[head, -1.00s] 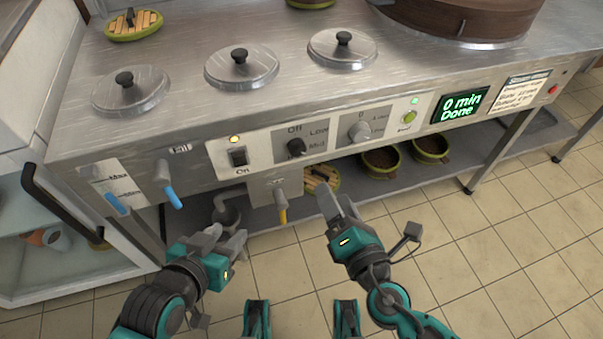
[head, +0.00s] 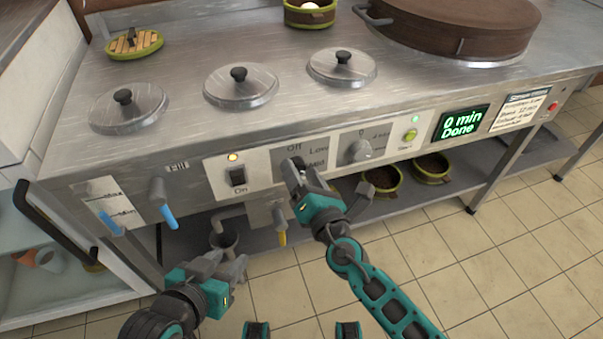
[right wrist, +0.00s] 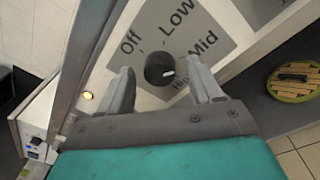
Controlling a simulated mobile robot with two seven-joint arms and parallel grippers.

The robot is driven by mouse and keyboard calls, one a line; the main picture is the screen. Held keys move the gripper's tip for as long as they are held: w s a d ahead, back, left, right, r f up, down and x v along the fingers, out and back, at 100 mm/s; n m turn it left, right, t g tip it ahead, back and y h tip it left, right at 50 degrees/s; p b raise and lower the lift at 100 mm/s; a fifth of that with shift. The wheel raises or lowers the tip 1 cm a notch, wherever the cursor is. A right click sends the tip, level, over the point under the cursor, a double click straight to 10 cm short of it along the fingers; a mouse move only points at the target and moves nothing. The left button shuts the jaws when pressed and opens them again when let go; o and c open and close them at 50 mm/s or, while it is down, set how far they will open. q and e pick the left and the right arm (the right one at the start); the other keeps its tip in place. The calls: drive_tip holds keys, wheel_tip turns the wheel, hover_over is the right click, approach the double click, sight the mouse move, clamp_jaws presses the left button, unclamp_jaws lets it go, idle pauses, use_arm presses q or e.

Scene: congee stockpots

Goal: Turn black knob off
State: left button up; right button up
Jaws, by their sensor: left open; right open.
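The black knob (right wrist: 158,68) shows in the right wrist view on a grey plate marked Off, Low, Mid and High. Its white mark points right, towards the Mid and High side, away from Off. My right gripper (right wrist: 163,86) is open, with one finger on each side of the knob; I cannot tell whether either finger touches it. In the head view my right gripper (head: 299,172) is at the panel and mostly hides the knob. My left gripper (head: 215,268) is open and empty, low in front of the counter at the left.
A black On switch (head: 237,177) sits left of the knob and a grey dial (head: 359,150) right of it. A blue-handled tap (head: 162,200) and yellow-handled drain valve (head: 280,225) stick out from the front. Three lids, including the middle one (head: 240,86), lie on the counter.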

drive_tip(key=shift+w+a, duration=0.1)
drive_tip(key=shift+w, duration=0.1)
drive_tip(key=c, duration=1.1)
drive_tip(key=shift+o, duration=0.2)
